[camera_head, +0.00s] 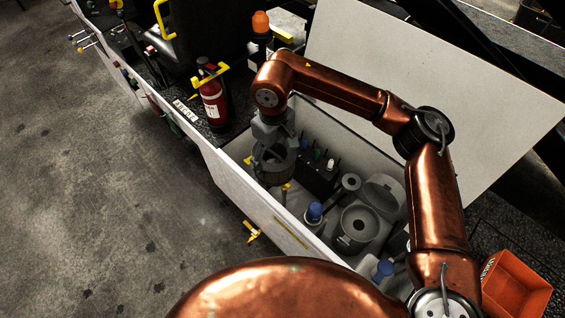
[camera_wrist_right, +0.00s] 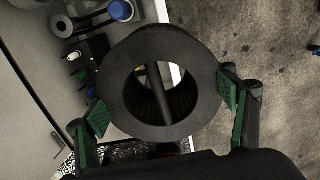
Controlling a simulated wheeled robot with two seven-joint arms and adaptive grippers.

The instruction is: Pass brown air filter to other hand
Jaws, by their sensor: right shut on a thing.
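The air filter (camera_wrist_right: 118,95) is a thick dark ring with a wide hole. In the right wrist view it sits between the green pads of my right gripper (camera_wrist_right: 163,108), which is shut on it. A rod-like thing shows through the hole. In the head view the filter (camera_head: 270,170) hangs below my right gripper (camera_head: 274,152), at the left end of the open engine bay. The fingers are small and partly merge with the filter there. My left gripper is not in view.
The white-walled bay (camera_head: 270,215) holds grey canisters (camera_head: 355,225), a blue-capped part (camera_head: 314,212) and a black block (camera_head: 318,180). A raised white panel (camera_head: 430,75) stands behind. A red fire extinguisher (camera_head: 212,100) is at the left, an orange bin (camera_head: 515,288) at lower right. Floor at left is clear.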

